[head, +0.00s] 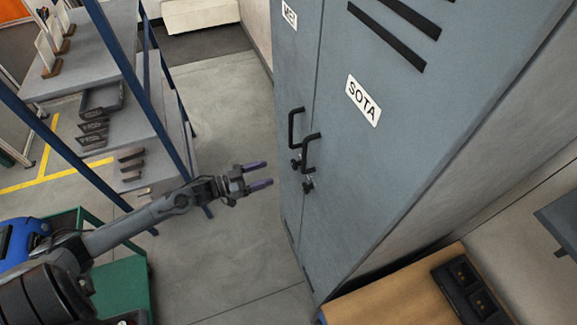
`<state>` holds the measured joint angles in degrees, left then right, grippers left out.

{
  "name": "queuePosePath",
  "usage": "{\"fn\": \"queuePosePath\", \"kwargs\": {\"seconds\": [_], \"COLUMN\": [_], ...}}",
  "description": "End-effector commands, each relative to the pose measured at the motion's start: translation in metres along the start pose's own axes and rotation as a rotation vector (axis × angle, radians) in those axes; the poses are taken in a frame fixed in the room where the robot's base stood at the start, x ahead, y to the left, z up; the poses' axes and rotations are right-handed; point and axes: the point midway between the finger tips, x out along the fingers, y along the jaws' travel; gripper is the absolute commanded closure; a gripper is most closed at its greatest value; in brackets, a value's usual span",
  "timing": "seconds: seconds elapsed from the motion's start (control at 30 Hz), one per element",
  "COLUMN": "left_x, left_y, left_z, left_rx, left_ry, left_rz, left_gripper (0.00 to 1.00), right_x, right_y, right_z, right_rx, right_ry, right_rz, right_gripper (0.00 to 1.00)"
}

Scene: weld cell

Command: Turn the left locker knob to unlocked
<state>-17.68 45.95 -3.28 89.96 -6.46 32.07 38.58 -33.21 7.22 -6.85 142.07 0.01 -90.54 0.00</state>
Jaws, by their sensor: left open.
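A tall grey-blue locker (400,130) stands at the right of the head view, with two doors side by side. The right door has a SOTA label (363,100); the left door has a partly cut-off label (289,15). Each door has a black bar handle. Below the handles are two small dark knobs, the left knob (296,163) and the right knob (308,186). Their turned positions are too small to tell. My left gripper (265,174) is open and empty, its fingers pointing at the locker, short of the left knob. My right gripper is not in view.
A grey shelf rack (95,50) with blue posts and several small items stands at the left. A green cart (122,285) is at the lower left. A wooden surface (400,290) with a black box (468,285) is at the lower right. The floor before the locker is clear.

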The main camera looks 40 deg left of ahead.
Motion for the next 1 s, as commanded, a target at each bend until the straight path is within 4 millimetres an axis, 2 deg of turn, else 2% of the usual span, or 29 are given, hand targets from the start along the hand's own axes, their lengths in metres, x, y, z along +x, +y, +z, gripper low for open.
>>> {"fn": "queuePosePath", "kwargs": {"seconds": [0.3,0.5,0.7,1.0], "left_x": [0.05,0.073,0.085,0.086], "left_y": [0.0,0.0,0.001,0.001], "left_z": [-0.003,-0.001,-0.001,0.0], "left_rx": [0.001,-0.001,0.0,0.0], "left_ry": [0.005,0.002,0.001,0.0], "left_rz": [0.0,-0.001,0.0,0.001], "left_gripper": [0.36,0.36,0.36,0.36], "right_x": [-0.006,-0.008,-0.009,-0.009], "right_y": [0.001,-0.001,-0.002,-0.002], "right_z": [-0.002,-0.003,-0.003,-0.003], "right_rx": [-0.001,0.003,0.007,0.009], "right_ry": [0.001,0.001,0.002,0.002], "right_rz": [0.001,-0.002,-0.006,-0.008], "right_gripper": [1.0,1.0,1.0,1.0]}}
